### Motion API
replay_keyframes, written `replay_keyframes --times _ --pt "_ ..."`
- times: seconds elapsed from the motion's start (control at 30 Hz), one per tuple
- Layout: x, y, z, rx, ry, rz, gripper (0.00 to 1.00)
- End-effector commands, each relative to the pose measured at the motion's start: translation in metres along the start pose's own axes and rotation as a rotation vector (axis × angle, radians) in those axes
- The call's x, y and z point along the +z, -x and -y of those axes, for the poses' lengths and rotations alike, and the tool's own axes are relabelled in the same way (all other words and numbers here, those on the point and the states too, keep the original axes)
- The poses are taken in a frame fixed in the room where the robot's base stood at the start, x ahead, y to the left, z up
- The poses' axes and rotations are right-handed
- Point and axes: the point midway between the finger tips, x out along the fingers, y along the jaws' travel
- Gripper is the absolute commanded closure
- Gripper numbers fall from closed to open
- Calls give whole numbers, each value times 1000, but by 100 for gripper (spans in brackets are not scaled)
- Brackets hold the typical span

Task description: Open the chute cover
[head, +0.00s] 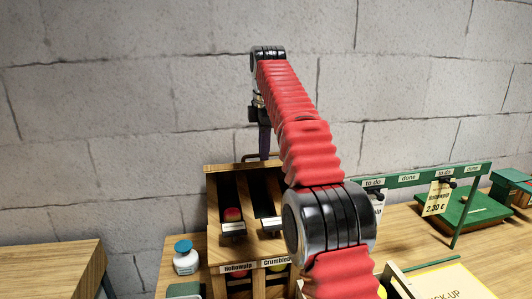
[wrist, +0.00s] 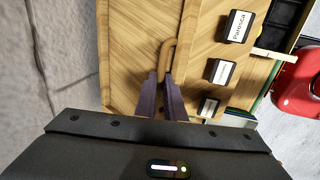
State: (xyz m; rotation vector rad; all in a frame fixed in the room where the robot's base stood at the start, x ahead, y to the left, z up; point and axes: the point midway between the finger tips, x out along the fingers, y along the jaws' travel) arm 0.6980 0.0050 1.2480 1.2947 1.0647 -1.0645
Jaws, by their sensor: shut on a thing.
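The wooden chute stand (head: 212,200) is in the middle of the head view, below my arm. A brown bar handle (head: 247,157) shows at its top back edge. In the wrist view the curved handle (wrist: 166,52) rises from a pale wooden panel (wrist: 130,40), which appears to be the chute cover. My gripper (head: 264,152) points down at the handle. In the wrist view its two purple fingers (wrist: 164,82) are shut on the handle's near end. My arm hides the right part of the stand in the head view.
A red apple (head: 232,214) lies in the left chute. A white bottle with a blue cap (head: 185,258) stands left of the stand. A green rack (head: 420,172) with price tags stands on the table at right. A block wall (head: 120,110) is close behind.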

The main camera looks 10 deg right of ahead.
Motion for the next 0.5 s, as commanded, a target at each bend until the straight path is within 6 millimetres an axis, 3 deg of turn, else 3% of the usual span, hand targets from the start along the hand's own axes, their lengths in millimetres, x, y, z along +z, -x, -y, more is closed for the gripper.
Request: replay_keyframes --times 0.03,0.2,0.23,0.5 --pt "0 -10 -4 -1 1 0 100" --pt "0 -10 -4 -2 1 0 100" --pt "0 -10 -4 -2 1 0 90" --pt "0 -8 -4 0 1 0 72"
